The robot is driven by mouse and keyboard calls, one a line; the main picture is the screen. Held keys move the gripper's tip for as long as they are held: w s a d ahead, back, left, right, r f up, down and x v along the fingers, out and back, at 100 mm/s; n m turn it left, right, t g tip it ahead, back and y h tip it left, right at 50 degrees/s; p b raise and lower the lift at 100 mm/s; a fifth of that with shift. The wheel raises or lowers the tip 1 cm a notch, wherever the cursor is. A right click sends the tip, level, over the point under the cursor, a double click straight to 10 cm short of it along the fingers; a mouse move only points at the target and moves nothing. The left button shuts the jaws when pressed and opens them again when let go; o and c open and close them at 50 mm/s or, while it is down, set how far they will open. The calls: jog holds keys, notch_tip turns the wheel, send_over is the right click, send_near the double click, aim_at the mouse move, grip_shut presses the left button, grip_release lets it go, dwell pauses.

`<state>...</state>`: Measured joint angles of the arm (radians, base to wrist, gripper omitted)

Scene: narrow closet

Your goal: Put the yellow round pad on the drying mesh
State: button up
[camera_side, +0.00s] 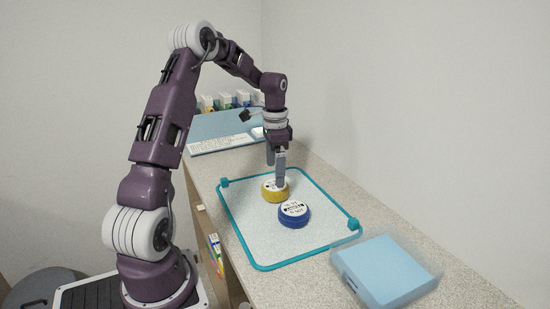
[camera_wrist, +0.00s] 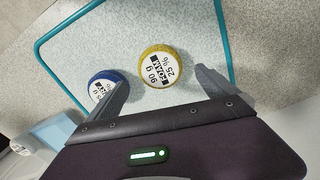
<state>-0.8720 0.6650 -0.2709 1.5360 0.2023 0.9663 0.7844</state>
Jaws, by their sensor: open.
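The yellow round pad (camera_side: 269,195) has a white printed top and lies flat on the drying mesh (camera_side: 252,228), a pale sheet in a teal frame. In the wrist view the yellow pad (camera_wrist: 160,66) shows its label, partly "FOAM". My gripper (camera_side: 275,174) is open, pointing down close to the pad. In the wrist view my gripper (camera_wrist: 161,80) has one finger on each side of the pad's near edge, with gaps visible. Whether the fingertips are level with the pad or above it I cannot tell.
A blue round pad (camera_side: 294,215) lies on the mesh close to the yellow one, near one finger in the wrist view. A light blue box (camera_side: 382,272) stands at the counter's near right. A blue bin with small packages (camera_side: 225,122) is at the back. A wall runs along the right.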

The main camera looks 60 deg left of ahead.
notch_tip(320, 180, up, 6)
jog(key=s+d+r+t+y, duration=0.1)
jog(key=s+d+r, duration=0.1)
jog(key=d+r, duration=0.35)
jog(key=s+d+r+t+y, duration=0.1)
jog(key=s+d+r, duration=0.15)
jog(key=d, duration=0.65)
jog(key=s+d+n+t+h, duration=0.2)
jog(key=s+d+t, duration=0.1)
jog(key=s+d, duration=1.1)
jog(key=s, duration=0.2)
jog(key=shift+s+d+r+n+t, duration=0.15)
jog(key=shift+s+d+n+t, duration=0.15)
jog(key=shift+s+d+n, duration=0.1)
jog(key=shift+w, duration=0.1)
